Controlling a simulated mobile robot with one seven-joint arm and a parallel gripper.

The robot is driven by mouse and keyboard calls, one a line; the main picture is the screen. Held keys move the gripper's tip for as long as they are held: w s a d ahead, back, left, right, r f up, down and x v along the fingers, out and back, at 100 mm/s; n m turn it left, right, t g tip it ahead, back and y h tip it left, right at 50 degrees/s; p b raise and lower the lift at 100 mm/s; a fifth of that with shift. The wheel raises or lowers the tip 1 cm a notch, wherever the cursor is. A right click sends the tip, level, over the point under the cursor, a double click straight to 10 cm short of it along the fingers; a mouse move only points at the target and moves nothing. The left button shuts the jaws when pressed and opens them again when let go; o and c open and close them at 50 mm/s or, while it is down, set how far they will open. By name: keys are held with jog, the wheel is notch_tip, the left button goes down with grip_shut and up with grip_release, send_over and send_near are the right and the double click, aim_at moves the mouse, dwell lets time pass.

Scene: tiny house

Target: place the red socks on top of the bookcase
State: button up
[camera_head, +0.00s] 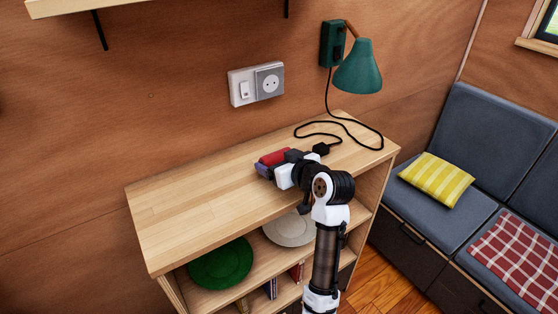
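The bookcase (185,210) has a pale wooden top and open shelves, and stands against the wall. The red socks (272,157) show as a small red bundle at the tip of my gripper (267,164), over the middle of the bookcase top. A dark purple-blue patch shows just below the red. The socks are at or just above the surface; I cannot tell whether they touch it. My gripper reaches in from the right, and its body partly hides the socks. Its fingers are too small and covered to show whether they grip.
A green lamp (358,68) hangs on the wall, and its black cord (345,123) lies on the bookcase top's right end. A green plate (220,262) and a pale plate (288,230) are on the shelf. The top's left half is clear. A grey sofa (485,130) stands right.

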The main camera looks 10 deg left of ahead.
jog(key=shift+o, duration=1.4)
jog(key=shift+r, duration=0.15)
